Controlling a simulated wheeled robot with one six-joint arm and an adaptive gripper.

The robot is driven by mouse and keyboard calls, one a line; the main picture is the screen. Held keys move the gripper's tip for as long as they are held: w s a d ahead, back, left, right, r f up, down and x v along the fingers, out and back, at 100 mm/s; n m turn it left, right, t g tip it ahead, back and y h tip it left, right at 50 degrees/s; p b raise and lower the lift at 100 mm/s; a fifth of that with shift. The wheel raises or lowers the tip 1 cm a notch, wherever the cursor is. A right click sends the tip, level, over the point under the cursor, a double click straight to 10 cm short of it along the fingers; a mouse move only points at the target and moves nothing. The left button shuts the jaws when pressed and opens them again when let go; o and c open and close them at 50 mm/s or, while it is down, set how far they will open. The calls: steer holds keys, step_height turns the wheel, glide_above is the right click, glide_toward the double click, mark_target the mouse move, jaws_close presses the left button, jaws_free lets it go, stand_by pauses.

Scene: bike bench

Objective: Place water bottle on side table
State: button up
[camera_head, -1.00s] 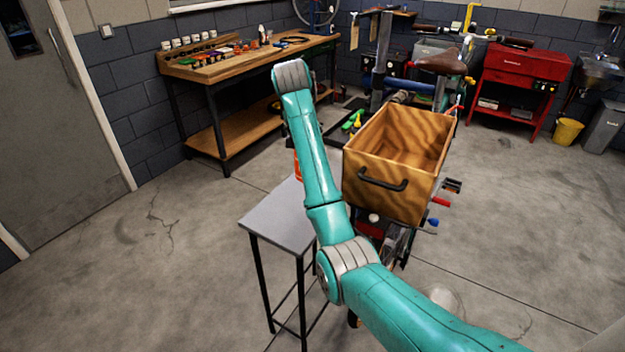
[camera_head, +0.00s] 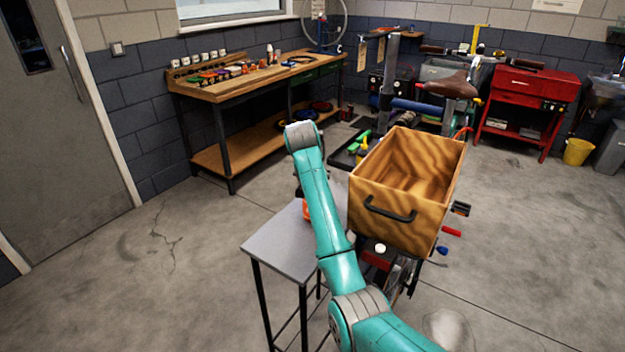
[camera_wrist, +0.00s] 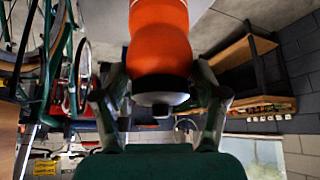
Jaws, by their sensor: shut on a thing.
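The orange water bottle (camera_wrist: 160,40) fills the top middle of the wrist view, between the two fingers of my gripper (camera_wrist: 162,78). The gripper is shut on it; a dark round end of the bottle faces the camera. In the head view only a small orange part of the bottle (camera_head: 307,209) shows at the left edge of my arm, over the far part of the side table. The side table (camera_head: 275,246) has a grey top and thin black legs. My arm hides part of the top. I cannot tell whether the bottle touches it.
A wooden crate (camera_head: 385,222) with a black handle sits on a bike just right of the table. A wooden workbench (camera_head: 230,88) stands at the back left, a red tool cabinet (camera_head: 533,86) at the back right. The near left tabletop and the floor at left are clear.

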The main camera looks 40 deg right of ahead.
steer(key=shift+f, duration=0.4)
steer(key=o, duration=1.8)
steer(key=v, duration=1.2)
